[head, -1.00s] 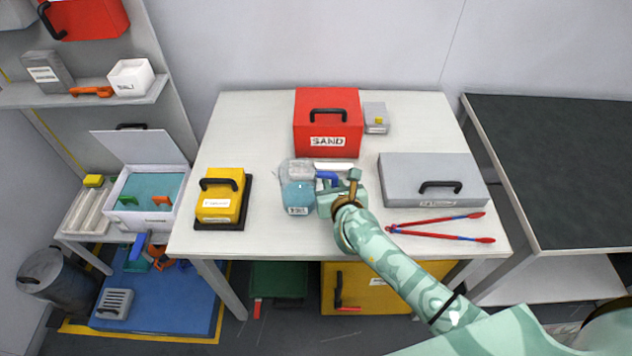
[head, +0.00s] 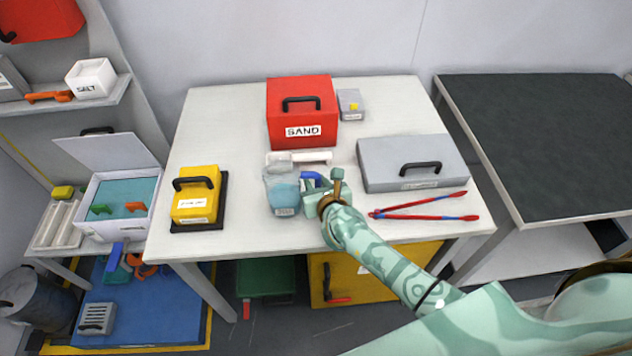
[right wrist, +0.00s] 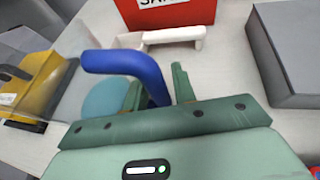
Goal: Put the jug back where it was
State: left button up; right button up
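The jug (head: 282,192) is clear, holds blue liquid, and has a blue handle (head: 311,178). It looks upright over the middle of the white table's front half (head: 243,232). I cannot tell whether its base touches the table. My right gripper (head: 308,186) is at the handle, on the jug's right side. In the right wrist view the blue handle (right wrist: 128,64) passes between the two green fingers (right wrist: 157,92), which look closed on it. The jug's clear wall and blue liquid (right wrist: 103,98) show left of the fingers. My left gripper is not in view.
Behind the jug are a white bar-like piece (head: 314,156) and the red SAND box (head: 302,112). A yellow case (head: 196,203) on a dark base stands left. A grey case (head: 385,165) and red tongs (head: 420,205) lie right. Clear table lies between yellow case and jug.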

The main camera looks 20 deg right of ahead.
jog(key=shift+o, duration=0.6)
jog(key=shift+r, duration=0.15)
jog(key=shift+s+r+p, duration=0.2)
jog(key=shift+p, duration=0.1)
jog(key=p+v, duration=0.2)
jog(key=v, duration=0.9)
jog(key=shift+s, duration=0.3)
jog(key=shift+r, duration=0.1)
